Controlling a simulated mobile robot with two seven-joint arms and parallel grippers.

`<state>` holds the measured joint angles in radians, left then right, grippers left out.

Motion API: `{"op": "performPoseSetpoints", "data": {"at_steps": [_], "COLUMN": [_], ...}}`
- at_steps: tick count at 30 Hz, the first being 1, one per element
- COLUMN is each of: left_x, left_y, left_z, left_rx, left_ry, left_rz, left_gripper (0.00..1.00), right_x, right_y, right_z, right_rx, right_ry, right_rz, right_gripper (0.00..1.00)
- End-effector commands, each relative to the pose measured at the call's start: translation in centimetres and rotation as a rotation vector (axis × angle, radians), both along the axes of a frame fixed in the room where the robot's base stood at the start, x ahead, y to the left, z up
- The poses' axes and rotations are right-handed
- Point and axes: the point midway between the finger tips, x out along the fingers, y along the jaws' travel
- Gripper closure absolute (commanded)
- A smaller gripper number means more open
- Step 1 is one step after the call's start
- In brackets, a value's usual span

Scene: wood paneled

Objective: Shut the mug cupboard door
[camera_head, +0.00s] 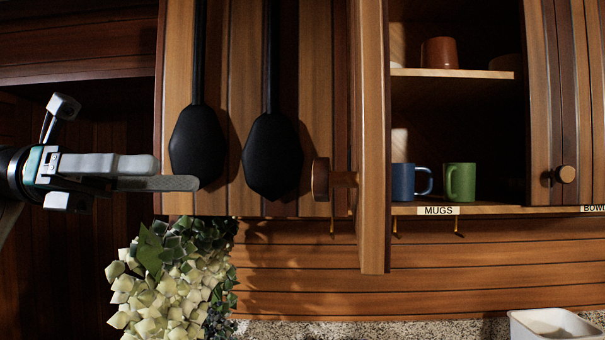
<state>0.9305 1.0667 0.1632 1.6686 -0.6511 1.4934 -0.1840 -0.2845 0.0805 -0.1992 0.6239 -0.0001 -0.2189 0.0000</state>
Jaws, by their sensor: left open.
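The mug cupboard door (374,130) stands wide open, seen nearly edge-on, with its round wooden knob (321,179) on its left face. To its right the open cupboard shows a blue mug (403,182) and a green mug (460,182) on the lower shelf, above a label reading MUGS (438,210). A brown mug (438,53) stands on the upper shelf. My left gripper (178,178) is at the left, open and empty, pointing right, well left of the knob and apart from the door. My right gripper is not in view.
Two black utensils (197,145) hang on the panel between my left gripper and the door. Pale flowers (165,290) stand below the gripper. A closed cupboard with a knob (565,174) is at the right. A white container (552,325) sits on the counter.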

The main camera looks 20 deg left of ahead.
Motion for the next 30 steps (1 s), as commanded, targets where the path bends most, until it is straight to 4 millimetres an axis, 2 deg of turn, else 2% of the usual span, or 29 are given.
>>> {"op": "performPoseSetpoints", "data": {"at_steps": [6,18,24,30], "left_x": [0.6,1.9,2.3,2.4], "left_y": [-3.9,-11.9,-13.8,-14.2], "left_z": [0.1,0.2,0.1,0.0], "left_rx": [-0.001,-0.004,-0.004,-0.005], "left_ry": [0.001,-0.001,0.001,0.001], "left_rz": [-0.007,-0.006,-0.004,-0.002], "left_gripper": [0.24,0.24,0.24,0.24], "right_x": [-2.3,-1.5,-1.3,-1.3], "right_y": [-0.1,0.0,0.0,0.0], "right_z": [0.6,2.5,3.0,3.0], "right_rx": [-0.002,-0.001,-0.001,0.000], "right_ry": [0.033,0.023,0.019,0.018], "right_rz": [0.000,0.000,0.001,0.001], "right_gripper": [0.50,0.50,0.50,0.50]}}
